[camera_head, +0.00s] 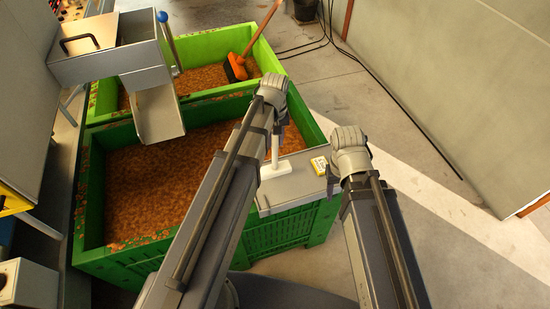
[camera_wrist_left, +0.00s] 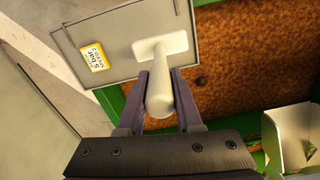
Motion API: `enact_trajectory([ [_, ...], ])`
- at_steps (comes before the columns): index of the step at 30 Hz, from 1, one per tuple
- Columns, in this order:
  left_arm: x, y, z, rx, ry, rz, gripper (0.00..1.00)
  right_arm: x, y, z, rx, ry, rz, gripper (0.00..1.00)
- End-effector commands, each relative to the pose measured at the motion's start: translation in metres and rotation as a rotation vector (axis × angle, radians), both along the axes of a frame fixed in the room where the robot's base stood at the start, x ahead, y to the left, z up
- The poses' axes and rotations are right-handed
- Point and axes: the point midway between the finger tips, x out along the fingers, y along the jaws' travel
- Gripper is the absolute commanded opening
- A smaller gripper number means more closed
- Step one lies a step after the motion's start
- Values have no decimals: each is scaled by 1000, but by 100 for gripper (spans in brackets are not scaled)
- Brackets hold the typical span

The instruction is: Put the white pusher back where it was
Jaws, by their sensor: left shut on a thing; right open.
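The white pusher (camera_head: 275,166) has an upright round handle and a flat rectangular base. It is at the left part of a grey plate (camera_head: 292,188) on the near right corner of the front green crate. In the left wrist view, my left gripper (camera_wrist_left: 168,98) has its two fingers around the handle of the pusher (camera_wrist_left: 164,48), and the base is over the plate (camera_wrist_left: 115,35). I cannot tell whether the base touches it. My left gripper (camera_head: 279,132) is partly hidden in the head view. My right gripper (camera_head: 340,182) is open and empty, right of the plate.
Green crates (camera_head: 118,262) hold brown granules. A grey metal chute (camera_head: 158,114) hangs over them, and an orange broom (camera_head: 237,67) leans in the far crate. The floor at right is clear.

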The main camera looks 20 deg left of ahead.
Motion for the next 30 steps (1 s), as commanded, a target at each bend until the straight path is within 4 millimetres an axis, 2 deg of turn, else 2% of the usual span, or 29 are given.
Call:
enact_trajectory([
  [1, 0, 0, -14, 0, 0, 0, 0, 0, 0, -14, 0, 0, 1, 50],
  [11, 0, 0, -22, 0, 0, 0, 0, 0, 0, -22, 0, 0, 0, 50],
  [21, 0, 0, -57, 0, 0, 0, 0, 0, 0, -57, 0, 0, -2, 50],
  [30, 0, 0, -55, 0, 0, 0, 0, 0, 0, -55, 0, 0, -2, 50],
])
